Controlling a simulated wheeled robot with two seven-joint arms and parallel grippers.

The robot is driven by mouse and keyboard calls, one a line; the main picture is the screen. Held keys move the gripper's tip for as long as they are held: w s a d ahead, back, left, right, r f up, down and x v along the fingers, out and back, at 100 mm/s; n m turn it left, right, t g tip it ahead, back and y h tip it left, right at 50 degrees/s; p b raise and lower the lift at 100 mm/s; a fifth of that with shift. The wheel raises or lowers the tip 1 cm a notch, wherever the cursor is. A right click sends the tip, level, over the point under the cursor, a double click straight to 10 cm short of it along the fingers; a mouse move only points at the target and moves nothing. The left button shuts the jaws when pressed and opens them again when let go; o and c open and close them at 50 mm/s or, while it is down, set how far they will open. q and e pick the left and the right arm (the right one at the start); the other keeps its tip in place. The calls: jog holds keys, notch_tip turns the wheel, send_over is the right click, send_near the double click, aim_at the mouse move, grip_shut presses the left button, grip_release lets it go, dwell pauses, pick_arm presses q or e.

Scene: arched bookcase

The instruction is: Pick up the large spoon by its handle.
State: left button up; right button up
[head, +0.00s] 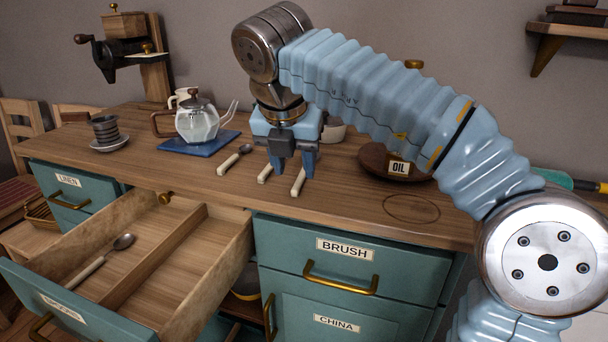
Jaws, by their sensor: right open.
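A spoon with a pale handle and a dark metal bowl (233,160) lies on the wooden counter (350,208). To its right lie two more pale handles, one (266,173) just left of my right gripper (292,165) and one (298,182) just below its right finger. The far ends of both are hidden behind the gripper, so I cannot tell which belongs to the large spoon. My right gripper is open, pointing down over these handles, with nothing visibly held. Another spoon (103,264) lies in the open drawer's left compartment. My left gripper is out of view.
The open divided drawer (170,262) juts out at the lower left. A glass pot (197,122) stands on a blue board (200,145). A round dark piece labelled OIL (375,158) is right of the gripper. Stacked cups (106,130) stand on a saucer.

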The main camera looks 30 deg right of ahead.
aim_at(298, 182)
jog(key=x, duration=0.3)
jog(key=shift+w+d+f, duration=0.1)
jog(key=shift+w+f, duration=0.05)
jog(key=shift+f, duration=0.2)
jog(key=shift+c, duration=0.2)
grip_shut()
jog(key=shift+r, duration=0.1)
